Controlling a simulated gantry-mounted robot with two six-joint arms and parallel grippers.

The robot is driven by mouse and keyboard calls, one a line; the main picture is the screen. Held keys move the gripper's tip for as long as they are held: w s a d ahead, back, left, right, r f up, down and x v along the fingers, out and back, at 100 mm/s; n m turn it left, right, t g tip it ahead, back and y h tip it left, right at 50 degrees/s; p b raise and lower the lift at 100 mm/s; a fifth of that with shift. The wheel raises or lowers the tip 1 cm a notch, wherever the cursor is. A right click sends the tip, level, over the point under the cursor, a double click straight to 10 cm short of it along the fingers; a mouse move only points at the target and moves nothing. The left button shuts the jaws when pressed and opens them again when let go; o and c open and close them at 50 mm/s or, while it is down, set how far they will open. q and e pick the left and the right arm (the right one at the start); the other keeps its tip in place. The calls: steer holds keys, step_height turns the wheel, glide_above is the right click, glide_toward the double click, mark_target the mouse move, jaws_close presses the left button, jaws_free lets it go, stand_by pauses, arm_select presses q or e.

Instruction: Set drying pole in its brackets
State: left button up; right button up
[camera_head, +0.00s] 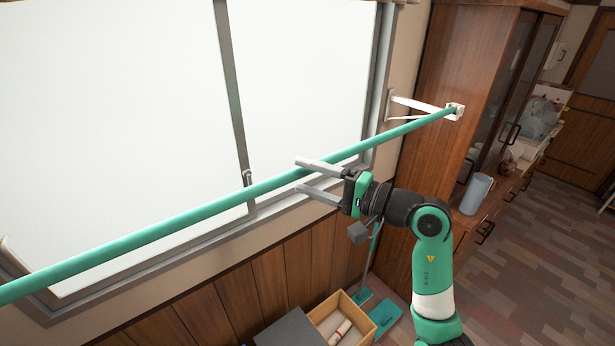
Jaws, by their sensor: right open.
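The green drying pole (200,211) runs across the view in front of the window, from the lower left edge to the upper right. Its right end sits at the white wall bracket (454,111); I cannot tell how firmly it is seated. Its left end is out of view, and so is any left bracket. My right gripper (301,176) is at the pole's middle right. Its two grey fingers are spread apart, one above and one below the pole. My left gripper is not in view.
A tall wooden cabinet (431,60) stands right of the window, near the bracket. A blue-grey pitcher (475,194) stands on the low counter. Below my right arm is an open wooden box (359,318) on the floor. Open floor (540,255) lies to the right.

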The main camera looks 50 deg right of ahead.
steer(key=b+v, duration=0.1)
steer(key=v, duration=1)
steer(key=shift+s+b, duration=0.2)
steer(key=shift+b, duration=0.1)
steer(key=shift+d, duration=0.15)
